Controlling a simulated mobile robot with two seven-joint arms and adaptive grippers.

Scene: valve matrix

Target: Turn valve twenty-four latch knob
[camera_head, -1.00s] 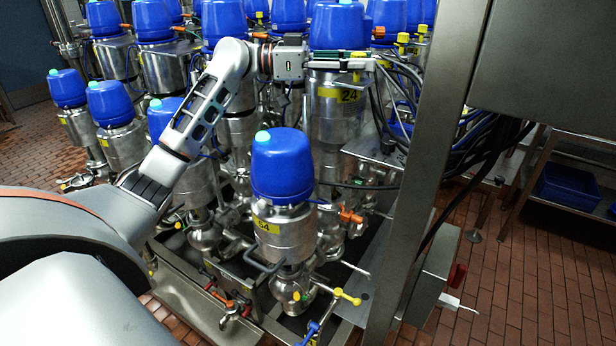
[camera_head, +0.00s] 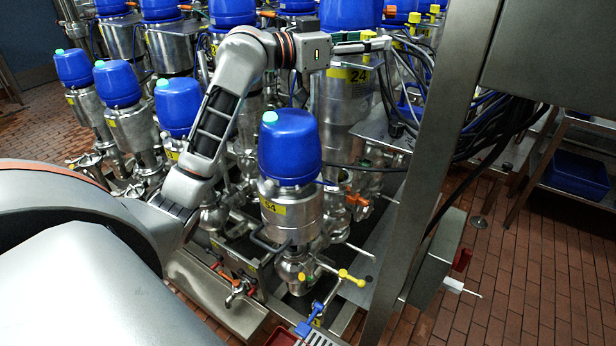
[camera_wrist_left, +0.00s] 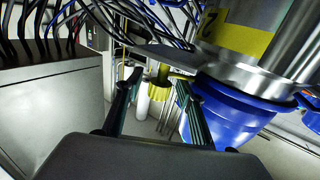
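Valve twenty-four (camera_head: 345,100) is a steel cylinder with a yellow "24" label and a blue cap (camera_head: 349,13). My left gripper (camera_head: 376,41) reaches across the front of it, just below the cap. A yellow latch knob (camera_wrist_left: 158,90) shows between the two fingers of my left gripper (camera_wrist_left: 155,84) in the left wrist view. The fingers are apart, one on each side of the knob; I cannot tell whether either touches it. The tilted blue cap (camera_wrist_left: 232,112) is close beside the right finger there. My right gripper is not in view.
A blue-capped valve labelled 54 (camera_head: 290,190) stands in front, below my left arm. Several similar valves crowd the left and back. Dark cables (camera_head: 490,130) hang to the right, and a steel post (camera_head: 425,170) stands close by.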

